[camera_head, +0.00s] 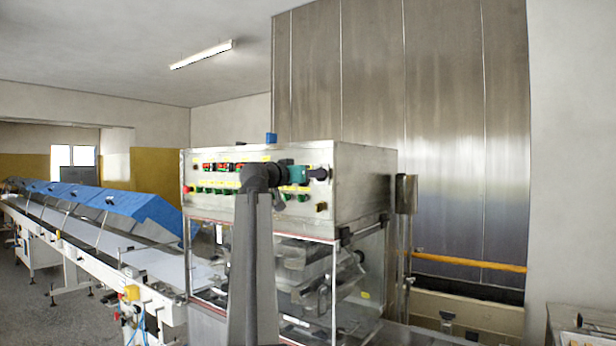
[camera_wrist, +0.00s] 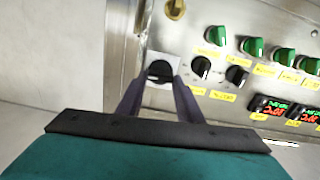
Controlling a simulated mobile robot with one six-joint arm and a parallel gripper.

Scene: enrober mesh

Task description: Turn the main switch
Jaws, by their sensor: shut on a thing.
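The main switch (camera_wrist: 160,71) is a black rotary knob on a pale square plate, near the edge of the metal control panel. My gripper (camera_wrist: 158,82) has its dark fingers on either side of this knob and is shut on it. Its teal body fills the bottom of the wrist view. In the head view, my gripper (camera_head: 318,173) reaches the right end of the control panel (camera_head: 218,178) from the left. There the fingers hide most of the switch, and its exact angle is hard to tell.
Two small black knobs (camera_wrist: 201,67) sit beside the switch, with several green knobs (camera_wrist: 254,47) and red displays (camera_wrist: 272,106) further along. A yellow knob (camera_wrist: 175,8) is near the panel edge. A conveyor with blue covers (camera_head: 140,210) runs off to the left.

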